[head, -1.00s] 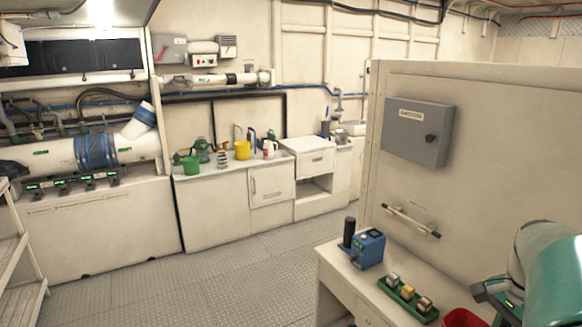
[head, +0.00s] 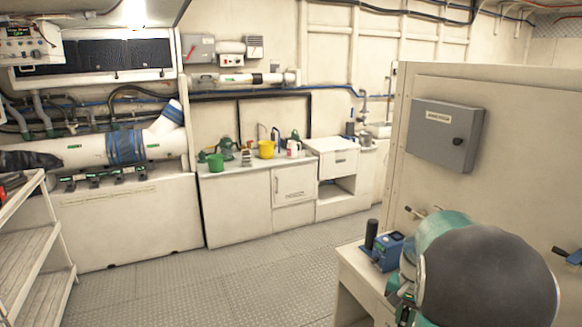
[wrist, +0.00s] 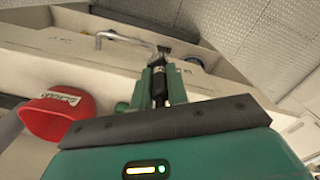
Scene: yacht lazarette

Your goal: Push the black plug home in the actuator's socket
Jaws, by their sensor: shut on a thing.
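In the wrist view, my gripper (wrist: 160,86) is shut on a small black piece, which looks like the black plug (wrist: 172,76). The fingers hide part of it. A dark block lies just beyond the fingertips; I cannot tell whether the plug touches it. In the head view, a blue unit (head: 388,250) with an upright black cylinder stands on the bench and may be the actuator. My arm covers its right side. I cannot make out the socket, or whether the plug sits in it.
A grey wall cabinet (head: 446,135) hangs on the partition above the bench. A white shelf rack (head: 38,250) stands at left. The floor between is clear.

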